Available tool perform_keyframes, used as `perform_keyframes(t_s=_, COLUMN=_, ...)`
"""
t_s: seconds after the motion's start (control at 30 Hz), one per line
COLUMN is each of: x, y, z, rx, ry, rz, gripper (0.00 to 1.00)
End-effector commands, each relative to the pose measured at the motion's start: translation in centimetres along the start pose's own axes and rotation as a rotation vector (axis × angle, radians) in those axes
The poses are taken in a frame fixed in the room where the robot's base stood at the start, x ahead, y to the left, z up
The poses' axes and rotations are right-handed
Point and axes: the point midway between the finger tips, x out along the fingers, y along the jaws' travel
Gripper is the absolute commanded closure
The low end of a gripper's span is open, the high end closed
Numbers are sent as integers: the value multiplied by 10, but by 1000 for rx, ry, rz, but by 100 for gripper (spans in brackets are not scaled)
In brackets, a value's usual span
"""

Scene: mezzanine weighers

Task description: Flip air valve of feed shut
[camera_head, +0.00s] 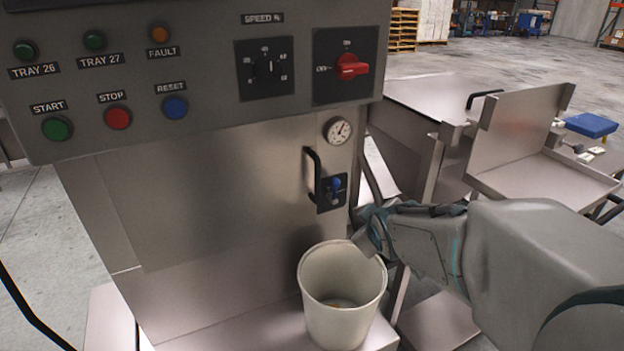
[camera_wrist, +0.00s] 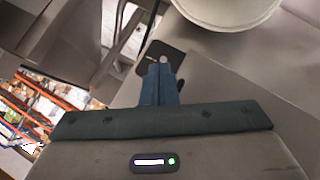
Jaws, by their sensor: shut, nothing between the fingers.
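The air valve (camera_head: 333,192) is a small black plate with a blue lever, on the front of the steel machine, beside a black bar handle and below a round gauge. Its lever appears to stand roughly upright. My gripper (camera_head: 368,232) is just right of and below the valve in the head view, above the bucket's right rim. In the wrist view my gripper (camera_wrist: 160,68) has its blue fingers together and empty, pointing towards the dark valve plate (camera_wrist: 146,66). The fingertips cover part of the plate, so I cannot tell whether they touch the lever.
A white bucket (camera_head: 341,312) stands on the ledge under the valve. The black handle (camera_head: 312,172) sticks out at the valve's left. The control panel (camera_head: 205,60) overhangs above. Steel trays (camera_head: 530,150) stand at the right, behind my arm.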

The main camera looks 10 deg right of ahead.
Motion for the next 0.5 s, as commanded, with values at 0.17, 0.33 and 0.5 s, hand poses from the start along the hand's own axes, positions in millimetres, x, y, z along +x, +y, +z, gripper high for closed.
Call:
perform_keyframes(t_s=0.17, x=55, y=4, z=-12, rx=-271, ry=214, rz=119, gripper=100)
perform_keyframes(t_s=0.33, x=85, y=2, z=-27, rx=-502, ry=419, rz=240, gripper=100)
perform_keyframes(t_s=0.5, x=96, y=-4, z=-38, rx=-655, ry=577, rz=346, gripper=100)
